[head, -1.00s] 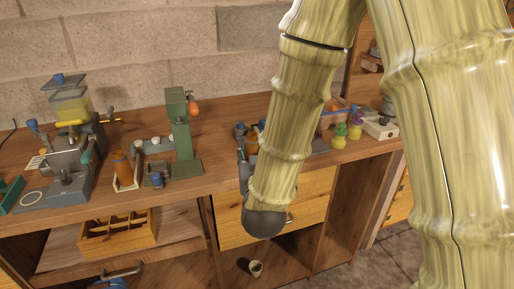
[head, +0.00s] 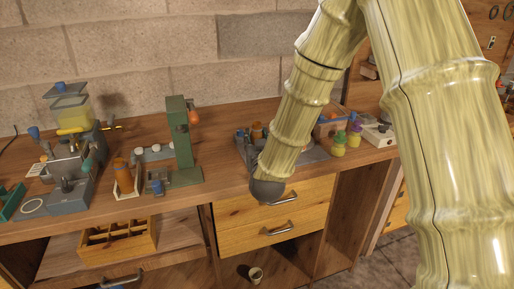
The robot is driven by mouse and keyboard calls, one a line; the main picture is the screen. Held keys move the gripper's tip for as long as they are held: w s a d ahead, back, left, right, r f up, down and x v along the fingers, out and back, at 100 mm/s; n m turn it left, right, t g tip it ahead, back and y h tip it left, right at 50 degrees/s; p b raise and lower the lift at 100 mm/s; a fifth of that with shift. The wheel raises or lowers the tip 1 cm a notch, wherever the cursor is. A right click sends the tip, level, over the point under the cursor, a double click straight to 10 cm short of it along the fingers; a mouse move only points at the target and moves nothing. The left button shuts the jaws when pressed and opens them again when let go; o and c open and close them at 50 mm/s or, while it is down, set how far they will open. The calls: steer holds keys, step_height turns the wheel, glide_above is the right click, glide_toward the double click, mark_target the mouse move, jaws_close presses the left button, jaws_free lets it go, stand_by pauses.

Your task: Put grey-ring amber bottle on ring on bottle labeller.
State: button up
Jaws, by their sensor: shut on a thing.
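My gripper is hidden behind my own arm, whose dark joint shows in front of the bench edge. What it holds cannot be seen. An amber bottle (head: 257,130) shows partly past the left side of my arm, at the grey tray. Another amber bottle (head: 122,176) stands upright in a small cream holder on the left. I cannot make out a grey ring on either. A pale ring (head: 34,205) lies on a grey base at the far left, beside a grey machine (head: 69,190); whether this is the bottle labeller is unclear.
A green press (head: 180,140) stands mid-bench. The grey tray (head: 316,153) lies partly behind my arm. Small yellowish bottles (head: 338,146) and a white device (head: 378,136) stand to the right. A wooden divided box (head: 118,243) sits below the bench top. Bare wood shows between press and tray.

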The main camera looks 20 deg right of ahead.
steer(key=shift+f, duration=1.75)
steer(key=shift+f, duration=0.15)
steer(key=o, duration=1)
